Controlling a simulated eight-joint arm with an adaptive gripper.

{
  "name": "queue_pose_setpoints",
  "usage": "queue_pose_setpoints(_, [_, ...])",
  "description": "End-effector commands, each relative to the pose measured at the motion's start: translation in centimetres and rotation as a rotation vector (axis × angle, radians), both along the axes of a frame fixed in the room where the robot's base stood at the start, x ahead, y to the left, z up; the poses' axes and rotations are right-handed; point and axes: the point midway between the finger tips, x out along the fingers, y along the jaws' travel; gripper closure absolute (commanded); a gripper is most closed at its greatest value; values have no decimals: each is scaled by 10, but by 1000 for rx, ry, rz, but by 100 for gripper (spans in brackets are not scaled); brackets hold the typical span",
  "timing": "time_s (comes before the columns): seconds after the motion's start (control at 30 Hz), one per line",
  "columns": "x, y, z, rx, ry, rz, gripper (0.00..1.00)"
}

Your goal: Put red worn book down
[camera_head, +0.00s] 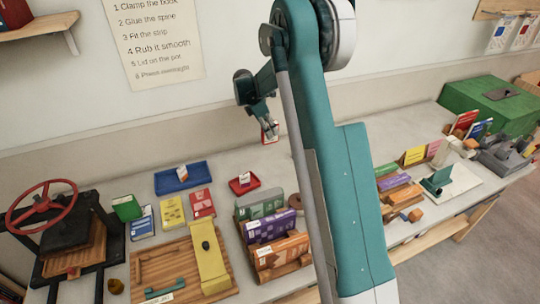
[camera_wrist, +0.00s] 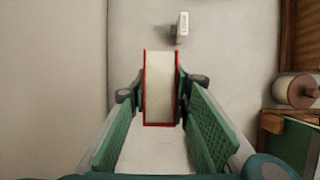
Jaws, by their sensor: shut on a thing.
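A red-covered book (camera_head: 270,134) hangs in my gripper (camera_head: 267,125), above the back of the bench near the wall, in the head view. In the wrist view the book (camera_wrist: 160,90) stands edge-on, its pale page block between two red covers. My gripper (camera_wrist: 162,105) is shut on it, with a green pad on each side. The book's title and any wear cannot be made out. My arm hides part of the middle of the bench.
The bench (camera_head: 330,172) has a clear strip at the back. A blue tray (camera_head: 181,178), a red tray (camera_head: 243,184), another red book (camera_head: 201,203), a yellow book (camera_head: 172,211) and a press (camera_head: 68,232) stand at left. A small white block (camera_wrist: 182,25) lies ahead in the wrist view.

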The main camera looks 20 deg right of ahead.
Motion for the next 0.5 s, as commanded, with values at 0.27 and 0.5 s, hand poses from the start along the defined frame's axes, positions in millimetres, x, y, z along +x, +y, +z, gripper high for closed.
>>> queue_pose_setpoints(0.27, [0,0,-32,0,0,0,94])
queue_pose_setpoints(0.5, [0,0,-57,0,0,0,94])
